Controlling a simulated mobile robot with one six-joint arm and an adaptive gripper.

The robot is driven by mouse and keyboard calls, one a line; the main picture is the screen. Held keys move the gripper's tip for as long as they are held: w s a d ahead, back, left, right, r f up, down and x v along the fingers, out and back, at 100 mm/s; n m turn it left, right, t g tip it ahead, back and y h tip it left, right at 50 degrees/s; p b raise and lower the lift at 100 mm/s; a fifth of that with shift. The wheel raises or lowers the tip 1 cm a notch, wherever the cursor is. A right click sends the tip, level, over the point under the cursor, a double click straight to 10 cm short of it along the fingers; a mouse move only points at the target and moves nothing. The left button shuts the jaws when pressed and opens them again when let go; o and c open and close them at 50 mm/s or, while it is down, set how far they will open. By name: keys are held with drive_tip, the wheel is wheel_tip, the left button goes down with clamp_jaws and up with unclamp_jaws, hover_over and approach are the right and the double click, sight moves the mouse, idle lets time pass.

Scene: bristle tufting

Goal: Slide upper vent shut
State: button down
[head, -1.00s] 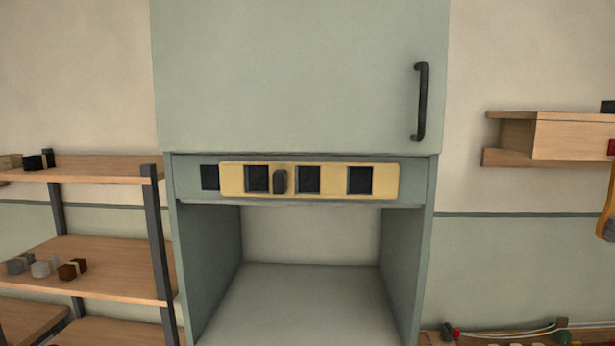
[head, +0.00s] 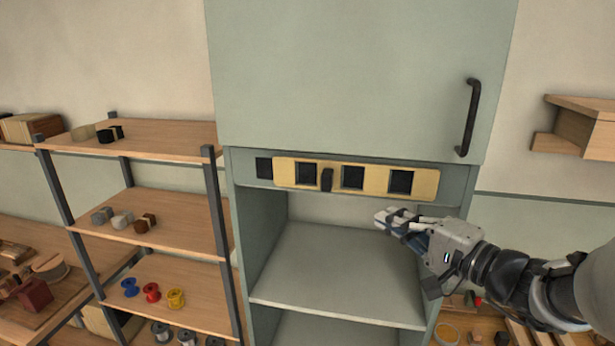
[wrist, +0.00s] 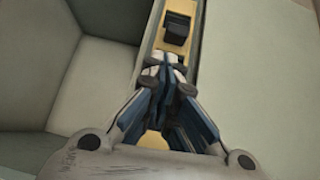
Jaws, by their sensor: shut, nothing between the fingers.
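The upper vent is a yellow slide plate (head: 377,181) on the green strip below the cabinet door. Dark square openings show through it, and one more dark opening (head: 264,168) lies uncovered to the left of the plate. A dark upright knob (head: 327,180) stands out from the plate, left of its middle. My gripper (head: 383,217) is shut and empty, a little below the right part of the plate and apart from it. In the wrist view my fingertips (wrist: 165,72) point toward the yellow plate (wrist: 176,7), with a dark opening showing beyond them.
The cabinet door with its black handle (head: 468,118) is above the strip. An open niche with a shelf (head: 330,270) lies below. A wooden rack (head: 140,140) with small blocks and spools stands to the left. A wooden wall shelf (head: 580,125) is at the right.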

sight(369, 190)
drive_tip(key=shift+w+d+r+m+t+h, duration=0.15)
drive_tip(key=shift+d+r+m+t+h, duration=0.15)
drive_tip(key=shift+d, duration=0.3)
drive_tip(key=shift+w+d+r+m+t+h, duration=0.1)
drive_tip(key=shift+w+d+r+m+t, duration=0.1)
drive_tip(key=shift+d+r, duration=0.3)
drive_tip(key=shift+d+f, duration=0.1)
drive_tip(key=p+x, duration=0.2)
drive_tip(key=x, duration=0.7)
drive_tip(key=shift+w+a+p, duration=0.25)
drive_tip(key=shift+w+p, duration=0.05)
drive_tip(key=shift+w, duration=0.05)
drive_tip(key=a, duration=0.1)
drive_tip(key=w+a+p, duration=0.1)
drive_tip(key=a, duration=0.1)
drive_tip(key=shift+w+a, duration=0.15)
drive_tip(key=shift+a, duration=0.25)
